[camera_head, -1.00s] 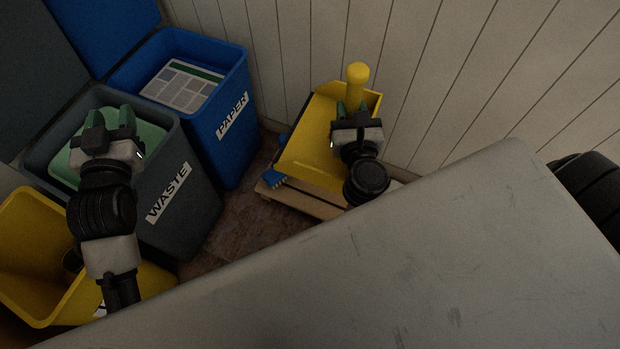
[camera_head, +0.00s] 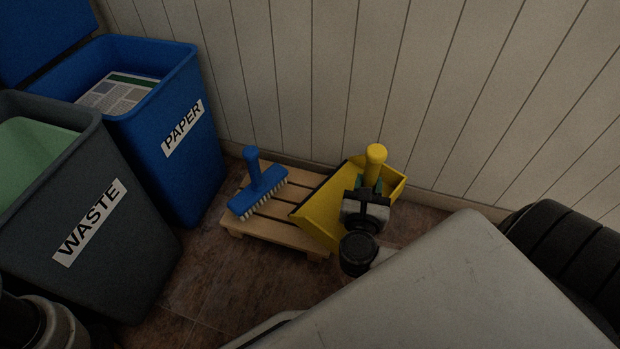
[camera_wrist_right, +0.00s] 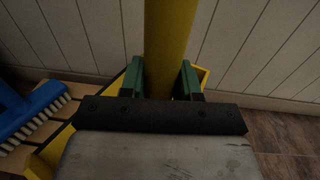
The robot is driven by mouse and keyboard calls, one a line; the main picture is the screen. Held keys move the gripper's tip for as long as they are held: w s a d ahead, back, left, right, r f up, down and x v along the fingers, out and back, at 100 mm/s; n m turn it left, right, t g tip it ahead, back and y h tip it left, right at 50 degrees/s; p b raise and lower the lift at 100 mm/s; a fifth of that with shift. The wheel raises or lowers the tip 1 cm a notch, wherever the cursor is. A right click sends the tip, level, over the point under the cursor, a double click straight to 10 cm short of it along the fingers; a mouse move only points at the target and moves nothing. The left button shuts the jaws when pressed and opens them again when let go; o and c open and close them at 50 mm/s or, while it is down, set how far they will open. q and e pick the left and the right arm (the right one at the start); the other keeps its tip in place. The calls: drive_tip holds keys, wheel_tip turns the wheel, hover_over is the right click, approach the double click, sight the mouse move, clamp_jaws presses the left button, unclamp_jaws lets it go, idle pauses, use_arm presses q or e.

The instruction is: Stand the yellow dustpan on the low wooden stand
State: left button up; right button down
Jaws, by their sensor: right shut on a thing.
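The yellow dustpan (camera_head: 322,212) is in the head view, tilted, with its round-topped handle (camera_head: 376,154) upward. My right gripper (camera_head: 368,184) is shut on the handle, which also shows between its green fingers (camera_wrist_right: 160,80) in the right wrist view. The low wooden stand (camera_head: 283,234) is on the floor at the dustpan's left. The dustpan's left part overlaps the stand's right end in the picture, and its right part is beyond it. I cannot tell whether they touch. My left gripper is out of view; only part of that arm shows at the bottom left.
A blue brush (camera_head: 264,181) stands on the left part of the stand. The grey waste bin (camera_head: 125,255) and blue paper bin (camera_head: 190,170) are at the left. A panelled wall (camera_head: 310,80) is behind. A black tyre (camera_head: 565,250) is at the right.

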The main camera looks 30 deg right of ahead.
drive_tip(key=b, duration=0.6)
hover_over(325, 203)
wheel_tip(325, 203, down, 6)
drive_tip(key=shift+d+r, duration=0.1)
drive_tip(key=shift+r, duration=0.05)
wheel_tip(325, 203, down, 4)
drive_tip(key=b, duration=0.3)
drive_tip(key=shift+b, duration=0.35)
drive_tip(key=shift+r, duration=0.1)
drive_tip(key=c, duration=0.8)
unclamp_jaws()
